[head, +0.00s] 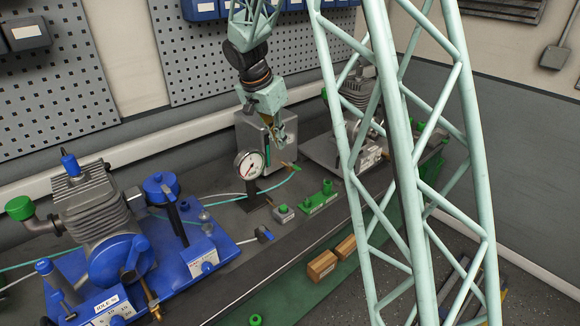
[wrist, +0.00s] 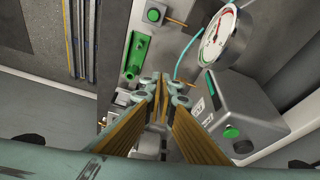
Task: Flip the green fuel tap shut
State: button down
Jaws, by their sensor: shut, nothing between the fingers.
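A small grey block with a green top (head: 283,212) stands on the bench near the gauge, a thin brass piece beside it. It looks like the green fuel tap, but I cannot tell its lever position. The same block shows in the wrist view (wrist: 154,15) near the top edge, brass piece to its right. My gripper (head: 277,143) is above the bench, in front of a grey box and above and apart from the block. In the wrist view its fingertips (wrist: 160,84) are together, empty, and point toward the bench.
A green bracket (head: 320,198) lies right of the block. A dial gauge (head: 249,164) stands to its left, and the grey box (head: 256,135) behind. The blue engine (head: 100,220) fills the left. Teal hoses cross the bench.

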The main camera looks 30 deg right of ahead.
aim_at(294, 166)
jog(key=w+d+f+m+p, duration=0.1)
jog(key=w+f+m, duration=0.1)
jog(key=w+f, duration=0.5)
jog(key=x, duration=0.3)
jog(key=shift+a+p, duration=0.3)
jog(key=shift+p, duration=0.1)
jog(key=shift+w+f, duration=0.1)
jog(key=shift+f, duration=0.05)
jog(key=shift+f, duration=0.1)
jog(key=w+d+f, duration=0.2)
jog(key=d+f, duration=0.5)
jog(key=f, duration=0.2)
jog(key=shift+d, duration=0.25)
dwell(0.4)
jog(key=shift+a+f+b, duration=0.1)
jog(key=shift+b, duration=0.35)
